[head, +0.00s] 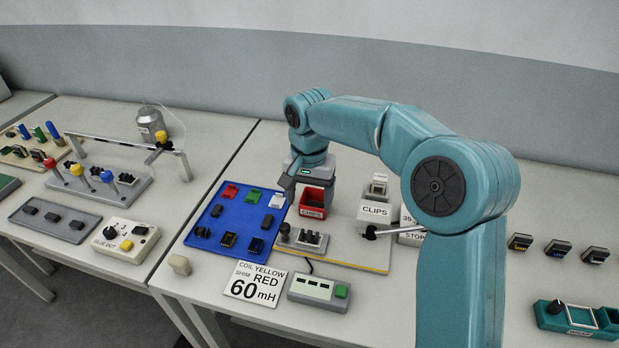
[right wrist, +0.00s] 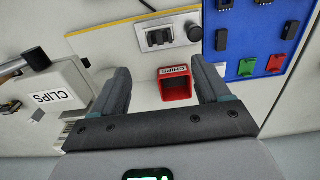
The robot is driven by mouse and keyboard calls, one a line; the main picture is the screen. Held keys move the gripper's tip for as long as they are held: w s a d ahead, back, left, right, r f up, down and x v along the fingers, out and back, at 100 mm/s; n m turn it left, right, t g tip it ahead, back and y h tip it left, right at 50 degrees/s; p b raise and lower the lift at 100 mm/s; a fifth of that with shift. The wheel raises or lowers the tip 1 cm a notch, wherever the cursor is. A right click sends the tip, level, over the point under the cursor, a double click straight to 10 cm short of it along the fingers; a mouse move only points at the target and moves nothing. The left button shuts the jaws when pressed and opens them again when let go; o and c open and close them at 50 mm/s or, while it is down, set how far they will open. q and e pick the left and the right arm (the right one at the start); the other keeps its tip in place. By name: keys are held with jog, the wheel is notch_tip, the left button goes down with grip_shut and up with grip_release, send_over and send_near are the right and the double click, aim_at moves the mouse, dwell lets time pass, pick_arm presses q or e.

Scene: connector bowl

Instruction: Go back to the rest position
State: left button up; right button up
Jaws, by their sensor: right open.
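My right arm reaches in from the right in the head view. My right gripper (head: 304,184) points down just above a red bin (head: 313,204) labelled CHIPS. In the right wrist view the two dark fingers (right wrist: 161,88) are wide apart with nothing between them. The red bin (right wrist: 175,86) shows below and between the fingers, and looks empty there. My left gripper is in neither view.
A blue tray (head: 222,252) with connectors lies left of the gripper. A CLIPS box (head: 376,210) stands to its right. A fixture (head: 302,239) sits in front. A sign (head: 257,283) reads COIL YELLOW, SHIM RED, 60 mH. A second table holds levers (head: 93,181).

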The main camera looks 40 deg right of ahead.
notch_tip(320, 180, up, 6)
jog(key=shift+f, duration=0.15)
